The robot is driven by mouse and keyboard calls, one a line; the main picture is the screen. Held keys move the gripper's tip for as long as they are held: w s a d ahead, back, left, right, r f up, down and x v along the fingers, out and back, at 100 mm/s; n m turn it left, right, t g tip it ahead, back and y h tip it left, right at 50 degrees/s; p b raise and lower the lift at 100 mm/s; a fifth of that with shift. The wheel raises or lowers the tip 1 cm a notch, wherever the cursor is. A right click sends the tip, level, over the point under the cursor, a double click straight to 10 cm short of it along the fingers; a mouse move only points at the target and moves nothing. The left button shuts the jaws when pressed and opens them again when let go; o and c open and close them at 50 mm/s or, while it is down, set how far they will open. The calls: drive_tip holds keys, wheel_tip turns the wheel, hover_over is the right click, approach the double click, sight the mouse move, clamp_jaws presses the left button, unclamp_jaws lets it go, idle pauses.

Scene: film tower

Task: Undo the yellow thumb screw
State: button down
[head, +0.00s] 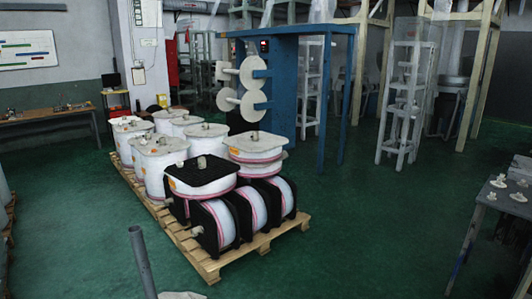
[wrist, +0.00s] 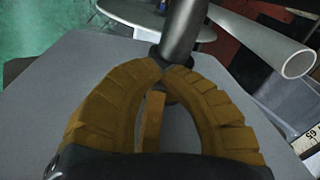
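I cannot make out a yellow thumb screw in either view. In the wrist view my gripper (wrist: 167,70) has ribbed brown-yellow fingers that arch inward, and their tips come together with nothing clearly visible between them. The tips are close to the dark foot of a grey post (wrist: 183,30); I cannot tell whether they touch it. A narrow brown piece shows between the fingers. The gripper is not visible in the head view.
In the wrist view a grey surface (wrist: 70,100) lies below the gripper, with a pale round plate (wrist: 140,14) and an open-ended tube (wrist: 275,50) beyond. In the head view a loaded pallet (head: 205,268) stands ahead; green floor (head: 345,225) is clear to its right.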

drive_tip(key=shift+s+a+f, duration=0.1)
drive_tip(key=shift+a+f, duration=0.15)
drive_tip(key=shift+a, duration=0.15)
drive_tip(key=shift+s+r, duration=0.1)
wheel_tip(320, 180, up, 6)
drive_tip(key=p, duration=0.6)
drive_tip(key=shift+w+d+r, duration=0.1)
drive_tip(key=shift+w+r, duration=0.05)
drive_tip(key=shift+w, duration=0.05)
